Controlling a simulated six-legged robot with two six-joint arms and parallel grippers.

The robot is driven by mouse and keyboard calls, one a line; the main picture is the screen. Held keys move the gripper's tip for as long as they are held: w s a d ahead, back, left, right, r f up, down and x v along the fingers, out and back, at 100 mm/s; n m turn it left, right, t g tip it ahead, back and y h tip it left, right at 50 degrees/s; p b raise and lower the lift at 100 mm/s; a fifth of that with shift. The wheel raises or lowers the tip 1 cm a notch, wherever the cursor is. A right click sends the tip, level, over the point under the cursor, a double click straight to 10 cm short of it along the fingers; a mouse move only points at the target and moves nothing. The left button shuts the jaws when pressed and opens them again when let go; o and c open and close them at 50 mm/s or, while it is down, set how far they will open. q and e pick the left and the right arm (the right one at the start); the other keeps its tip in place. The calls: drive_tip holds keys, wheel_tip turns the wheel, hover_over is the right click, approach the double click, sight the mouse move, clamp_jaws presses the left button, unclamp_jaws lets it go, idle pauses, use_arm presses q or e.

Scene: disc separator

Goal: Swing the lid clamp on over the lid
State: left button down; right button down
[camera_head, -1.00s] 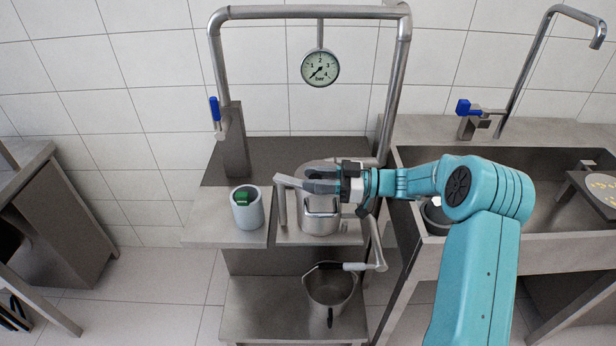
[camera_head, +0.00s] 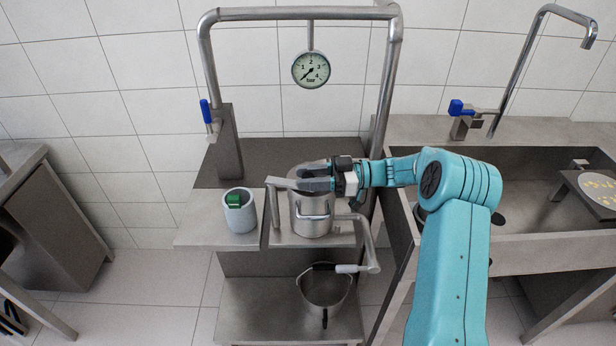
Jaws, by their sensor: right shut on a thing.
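The separator's metal drum (camera_head: 311,214) stands on the steel stand, with a small handle on its front. Its top, where the lid is, is largely hidden behind my right gripper. The lid clamp shows as a flat grey bar (camera_head: 283,183) with a post hanging down at its left end. My right gripper (camera_head: 318,181) comes in from the right above the drum. It is shut on the bar, though the fingers hide the exact contact. I cannot tell whether the clamp touches the lid. My left gripper is not in view.
A crank (camera_head: 371,250) with a white grip juts out at the drum's front right. A grey cup (camera_head: 240,214) with a green piece stands left. A bucket (camera_head: 325,290) is on the lower shelf. A pipe frame with a gauge (camera_head: 311,69) rises behind; a sink (camera_head: 530,243) is right.

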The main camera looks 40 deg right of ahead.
drive_tip(key=shift+r, duration=0.1)
drive_tip(key=c, duration=0.8)
unclamp_jaws()
drive_tip(key=shift+w, duration=0.1)
drive_tip(key=b+v, duration=0.1)
drive_tip(key=v, duration=1.1)
drive_tip(key=shift+b, duration=0.35)
